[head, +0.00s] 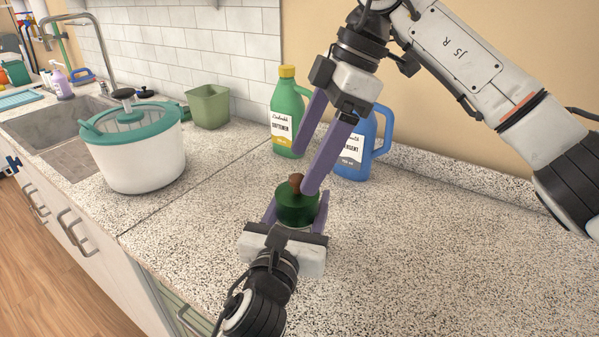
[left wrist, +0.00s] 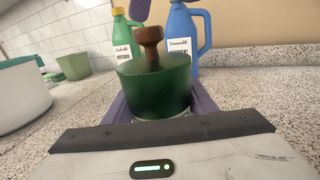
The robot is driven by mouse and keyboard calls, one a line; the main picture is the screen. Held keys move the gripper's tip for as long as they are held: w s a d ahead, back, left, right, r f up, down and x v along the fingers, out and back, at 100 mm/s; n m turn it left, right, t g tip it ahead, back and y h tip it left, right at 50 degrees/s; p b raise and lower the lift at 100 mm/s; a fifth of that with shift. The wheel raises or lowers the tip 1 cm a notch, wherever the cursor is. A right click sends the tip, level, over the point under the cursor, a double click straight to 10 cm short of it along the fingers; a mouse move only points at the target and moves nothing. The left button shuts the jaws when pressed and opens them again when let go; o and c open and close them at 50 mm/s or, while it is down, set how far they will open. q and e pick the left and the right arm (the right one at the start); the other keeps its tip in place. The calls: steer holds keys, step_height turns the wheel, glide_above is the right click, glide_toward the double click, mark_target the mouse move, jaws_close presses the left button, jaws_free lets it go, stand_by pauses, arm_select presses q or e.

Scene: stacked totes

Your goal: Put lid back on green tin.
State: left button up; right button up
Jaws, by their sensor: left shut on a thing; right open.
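The green tin (head: 297,206) stands upright on the counter, and it also shows in the left wrist view (left wrist: 155,92). A brown knob (head: 296,183) rises from its dark green top, so the lid appears to be on it; I cannot make out a seam. A paler band shows under the green part. My left gripper (head: 296,210) is shut on the tin, with a purple finger on each side. My right gripper (head: 303,171) is open above the tin; one fingertip is close beside the knob, the other is higher and behind. I cannot tell whether it touches.
A green softener bottle (head: 286,118) and a blue detergent bottle (head: 357,165) stand behind the tin near the wall. A white pot with a teal lid (head: 134,150), a green bin (head: 208,107) and a sink (head: 62,115) are at left. The counter at right is clear.

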mark_target(297, 224)
steer(key=v, duration=0.7)
steer(key=shift+r, duration=0.2)
steer(key=shift+d, duration=0.1)
arm_select(q)
steer(key=o, duration=1.6)
steer(key=v, duration=1)
steer(key=shift+s, duration=0.15)
